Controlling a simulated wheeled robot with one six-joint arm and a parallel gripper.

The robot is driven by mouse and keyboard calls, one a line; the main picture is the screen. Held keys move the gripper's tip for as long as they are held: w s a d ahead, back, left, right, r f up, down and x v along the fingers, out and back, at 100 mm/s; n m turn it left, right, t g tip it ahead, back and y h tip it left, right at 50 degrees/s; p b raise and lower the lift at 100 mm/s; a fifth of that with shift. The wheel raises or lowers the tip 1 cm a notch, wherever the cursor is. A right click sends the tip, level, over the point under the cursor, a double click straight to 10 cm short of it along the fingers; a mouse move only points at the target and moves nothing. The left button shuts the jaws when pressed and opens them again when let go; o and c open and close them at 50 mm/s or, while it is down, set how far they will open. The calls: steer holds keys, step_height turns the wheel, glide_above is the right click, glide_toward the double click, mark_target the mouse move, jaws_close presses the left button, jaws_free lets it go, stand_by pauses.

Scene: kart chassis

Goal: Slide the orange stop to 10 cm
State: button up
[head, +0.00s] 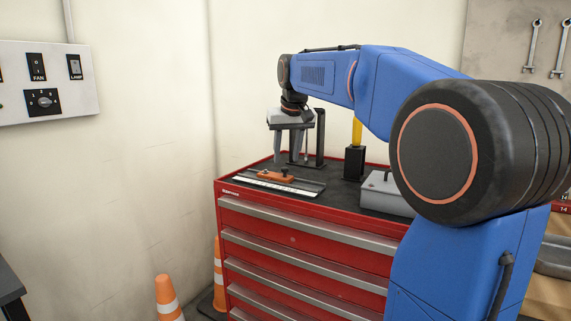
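The orange stop (275,177) sits on a flat rail with a pale scale (262,186) along its front, on top of the red tool chest. A small dark knob stands on the stop. The scale's numbers are too small to read, so I cannot tell the stop's position in centimetres. My gripper (290,162) points down over the chest top, just above and behind the stop. Its two grey fingers are spread apart with nothing seen between them. I cannot tell whether a fingertip touches the stop.
A black upright frame (320,140) stands right behind my gripper. A yellow-handled tool in a black block (354,162) and a grey metal box (385,192) stand to the right on the red chest (300,222). A wall panel (45,82) is at left; orange cones (166,298) stand on the floor.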

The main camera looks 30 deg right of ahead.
mark_target(285, 168)
steer(key=shift+x, duration=1.95)
jaws_close()
